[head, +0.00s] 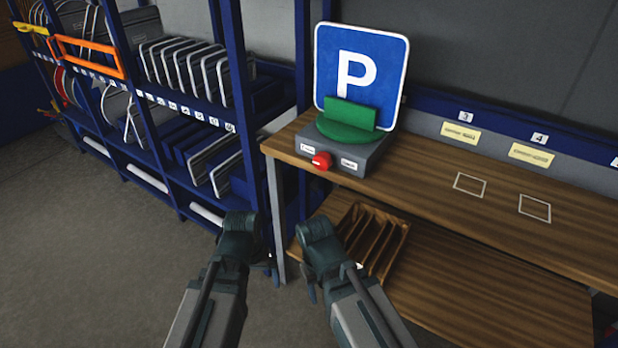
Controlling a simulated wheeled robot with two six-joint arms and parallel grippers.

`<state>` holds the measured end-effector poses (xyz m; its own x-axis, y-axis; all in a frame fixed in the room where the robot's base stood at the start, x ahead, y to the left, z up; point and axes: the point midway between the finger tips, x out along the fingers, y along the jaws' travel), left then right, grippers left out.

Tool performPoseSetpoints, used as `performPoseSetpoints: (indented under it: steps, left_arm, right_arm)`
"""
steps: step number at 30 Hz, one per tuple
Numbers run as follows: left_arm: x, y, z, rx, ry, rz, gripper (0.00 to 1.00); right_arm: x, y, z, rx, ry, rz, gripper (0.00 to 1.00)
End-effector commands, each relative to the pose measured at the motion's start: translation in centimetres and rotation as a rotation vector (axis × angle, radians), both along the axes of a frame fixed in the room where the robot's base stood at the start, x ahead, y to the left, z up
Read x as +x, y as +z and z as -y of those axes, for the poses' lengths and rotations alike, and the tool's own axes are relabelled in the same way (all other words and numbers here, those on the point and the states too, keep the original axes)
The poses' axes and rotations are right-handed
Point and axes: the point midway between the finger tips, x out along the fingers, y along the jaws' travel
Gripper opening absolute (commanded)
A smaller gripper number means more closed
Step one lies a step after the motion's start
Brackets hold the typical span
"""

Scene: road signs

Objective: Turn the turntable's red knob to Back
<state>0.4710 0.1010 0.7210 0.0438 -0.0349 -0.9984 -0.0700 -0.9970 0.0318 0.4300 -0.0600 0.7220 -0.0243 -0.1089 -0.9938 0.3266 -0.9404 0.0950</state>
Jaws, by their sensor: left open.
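The turntable (340,152) is a grey box at the left end of the wooden bench, with a green disc (345,131) and green holder on top. A blue sign with a white P stands upright (386,62) at the holder. The red knob (322,160) is on the box's front, between two small white labels too small to read. My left gripper (268,262) is open, low in front of the bench's left end, apart from the knob and mostly hidden by its wrist. My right gripper (312,288) is low beside the bench, largely hidden by its own arm.
The wooden bench top (420,170) is clear right of the turntable, with white outlined squares and yellow labels. A wooden slotted tray (375,238) lies on the lower shelf (480,300). A blue rack (232,70) with signs and frames stands left. Grey floor lies in front.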

Motion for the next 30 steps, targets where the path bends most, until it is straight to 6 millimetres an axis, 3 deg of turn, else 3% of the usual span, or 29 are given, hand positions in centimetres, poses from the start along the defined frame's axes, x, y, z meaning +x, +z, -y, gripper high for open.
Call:
performPoseSetpoints:
  steps: [1, 6, 14, 17, 22, 27, 30]
  left_arm:
    - [0.5, -1.2, -0.3, -0.026, 0.038, 0.011, 0.95]
    - [2.4, -2.8, 0.0, -0.165, 0.221, 0.059, 0.95]
    - [6.0, -1.7, 3.2, -0.511, 0.610, 0.093, 0.95]
    - [7.7, 0.3, 5.2, -0.714, 0.817, 0.062, 0.95]
    - [10.8, 6.4, 8.5, -1.162, 1.259, -0.144, 0.95]
    - [13.3, 12.4, 9.1, -1.540, 1.625, -0.503, 0.95]
    - [14.3, 14.7, 8.5, -1.681, 1.759, -0.706, 0.95]
  right_arm:
    - [0.0, -1.2, 0.0, 0.000, 0.000, 0.000, 0.55]
    - [0.0, -3.3, 0.0, 0.000, 0.000, 0.000, 0.55]
    - [0.0, -4.8, 0.0, 0.000, 0.000, 0.000, 0.55]
    - [0.0, -5.1, 0.0, 0.000, 0.000, 0.000, 0.55]
    - [0.0, -5.1, 0.0, 0.000, 0.000, 0.000, 0.55]
    - [0.0, -5.1, 0.0, 0.000, 0.000, 0.000, 0.55]
    - [0.0, -5.1, 0.0, 0.000, 0.000, 0.000, 0.55]
